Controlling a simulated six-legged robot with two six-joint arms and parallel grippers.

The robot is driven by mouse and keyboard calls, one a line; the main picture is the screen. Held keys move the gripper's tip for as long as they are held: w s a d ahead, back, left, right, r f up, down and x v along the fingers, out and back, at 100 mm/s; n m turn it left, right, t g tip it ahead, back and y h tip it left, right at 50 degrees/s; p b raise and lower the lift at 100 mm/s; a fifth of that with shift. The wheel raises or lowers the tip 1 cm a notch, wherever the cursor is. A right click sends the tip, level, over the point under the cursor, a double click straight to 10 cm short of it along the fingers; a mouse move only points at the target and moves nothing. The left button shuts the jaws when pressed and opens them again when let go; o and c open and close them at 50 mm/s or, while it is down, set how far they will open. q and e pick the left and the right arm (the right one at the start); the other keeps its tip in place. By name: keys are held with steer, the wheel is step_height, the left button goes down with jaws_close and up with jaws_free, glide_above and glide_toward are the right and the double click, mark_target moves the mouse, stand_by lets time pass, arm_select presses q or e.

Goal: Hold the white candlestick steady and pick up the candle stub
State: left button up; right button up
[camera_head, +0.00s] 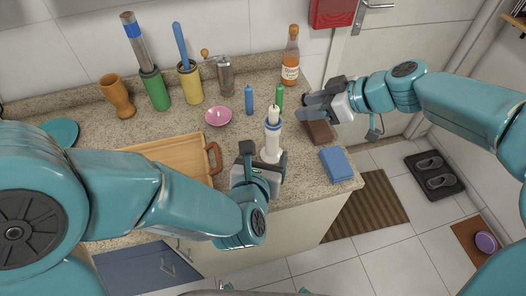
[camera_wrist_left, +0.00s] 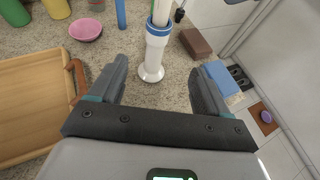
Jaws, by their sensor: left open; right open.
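The white candlestick (camera_head: 272,141) with blue bands stands upright near the counter's front edge. A whitish candle stub (camera_head: 273,113) sits in its top.
A blue candle (camera_head: 249,100) and a green candle (camera_head: 279,96) stand behind the candlestick. A brown block (camera_head: 319,132) and a blue block (camera_head: 336,164) lie to its right. A wooden tray (camera_head: 170,152) is at left, a pink bowl (camera_head: 218,116) behind. A bottle (camera_head: 291,60) stands by the wall.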

mark_target(274, 124)
arm_select(q)
steer(key=shift+n, duration=0.3)
steer(key=x, duration=1.5)
steer(key=shift+w+a+r, duration=0.25)
steer(key=shift+w+r, duration=0.1)
steer(key=shift+w+d+f, duration=0.1)
steer(key=shift+w+f, duration=0.05)
steer(key=shift+w, duration=0.15)
steer(key=c, duration=1.2)
arm_select(e)
steer(key=shift+s+d, duration=0.1)
steer(key=shift+s+r, duration=0.1)
steer(key=shift+c, duration=0.2)
